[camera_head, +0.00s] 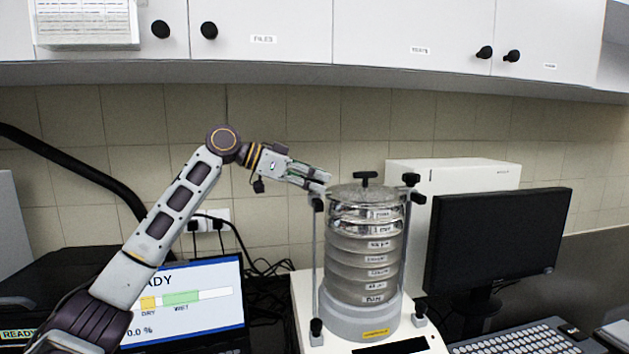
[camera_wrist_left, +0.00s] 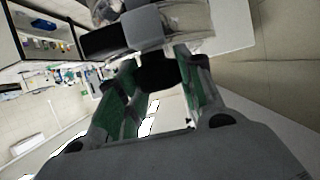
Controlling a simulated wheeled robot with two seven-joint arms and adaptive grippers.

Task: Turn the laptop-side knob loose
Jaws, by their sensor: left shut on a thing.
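The sieve shaker (camera_head: 362,322) holds a stack of metal sieves (camera_head: 366,262) between two upright rods. The laptop (camera_head: 205,290) stands to its left. My left gripper (camera_head: 322,184) is at the top of the laptop-side rod, with its fingers shut on the black laptop-side knob, which shows between the fingertips in the left wrist view (camera_wrist_left: 158,74). In the head view the fingers mostly hide this knob. The knob on the other side (camera_head: 411,180) sits atop the right rod. My right gripper is out of view.
A black handle (camera_head: 366,178) stands up from the stack's lid, close to my left gripper. A monitor (camera_head: 497,238) and keyboard (camera_head: 525,338) are at the right, with a white box (camera_head: 450,172) behind. Wall cabinets (camera_head: 270,35) hang above; the space between is free.

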